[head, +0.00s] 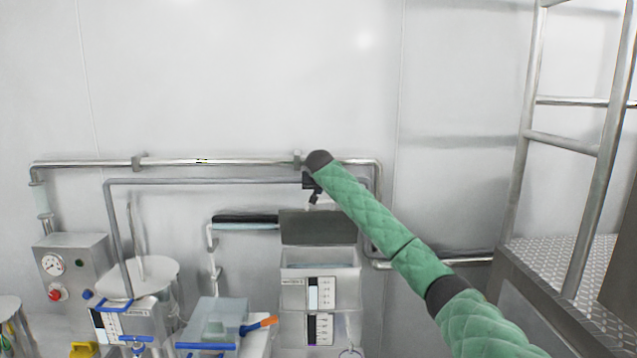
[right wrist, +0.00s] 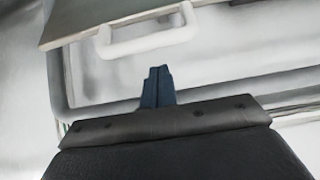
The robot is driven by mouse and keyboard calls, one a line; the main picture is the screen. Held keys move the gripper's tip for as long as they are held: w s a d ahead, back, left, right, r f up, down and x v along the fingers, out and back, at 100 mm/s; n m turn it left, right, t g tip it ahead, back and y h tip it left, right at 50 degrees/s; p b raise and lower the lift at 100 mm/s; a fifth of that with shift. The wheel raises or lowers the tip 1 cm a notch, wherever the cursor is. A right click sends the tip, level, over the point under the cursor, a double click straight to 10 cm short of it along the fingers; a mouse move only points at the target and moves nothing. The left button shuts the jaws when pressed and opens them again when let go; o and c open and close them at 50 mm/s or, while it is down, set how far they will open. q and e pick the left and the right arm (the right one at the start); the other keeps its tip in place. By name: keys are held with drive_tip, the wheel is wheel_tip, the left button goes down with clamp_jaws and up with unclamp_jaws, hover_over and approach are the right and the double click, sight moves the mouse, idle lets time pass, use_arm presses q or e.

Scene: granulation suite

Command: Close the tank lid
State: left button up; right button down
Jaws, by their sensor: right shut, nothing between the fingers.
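A grey box-shaped tank (head: 345,273) stands against the back wall, right of centre in the head view. Its dark lid (head: 318,228) stands raised at the back of the opening. In the right wrist view a flat panel (right wrist: 85,18), which looks like the lid, crosses the top with a white loop handle (right wrist: 150,42) on it. My right gripper (head: 313,198) is just above the raised lid, mostly hidden by my own wrist. In the right wrist view its dark blue fingers (right wrist: 157,88) are shut and empty, below the handle and apart from it. My left gripper is out of view.
Steel pipes (head: 230,161) run along the wall behind the gripper. A white round-topped vessel (head: 150,275) and a control box (head: 72,262) with a gauge stand to the left. A blue-grey clear bin (head: 215,320) is front left of the tank. Steel steps with railings (head: 533,120) rise at right.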

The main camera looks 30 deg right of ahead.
sight(319, 202)
drive_tip(key=shift+s+a+f+p, duration=0.15)
drive_tip(key=shift+s+a+p, duration=0.15)
drive_tip(key=shift+s+p, duration=0.2)
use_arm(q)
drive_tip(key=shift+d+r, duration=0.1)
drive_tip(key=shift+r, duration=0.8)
use_arm(e)
drive_tip(key=shift+s+a+f, duration=0.25)
drive_tip(key=shift+s+f, duration=0.1)
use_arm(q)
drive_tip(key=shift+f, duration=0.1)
use_arm(e)
drive_tip(key=shift+f, duration=0.1)
drive_tip(key=shift+s+f+t+b, duration=0.3)
drive_tip(key=shift+b, duration=0.4)
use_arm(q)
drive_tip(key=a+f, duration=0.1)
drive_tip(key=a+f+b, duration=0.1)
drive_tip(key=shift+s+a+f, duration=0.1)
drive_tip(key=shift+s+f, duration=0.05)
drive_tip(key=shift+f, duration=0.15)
use_arm(e)
drive_tip(key=shift+s+a+r+t+h, duration=0.1)
drive_tip(key=shift+s+a+t+h, duration=0.15)
drive_tip(key=shift+a+t+h, duration=0.05)
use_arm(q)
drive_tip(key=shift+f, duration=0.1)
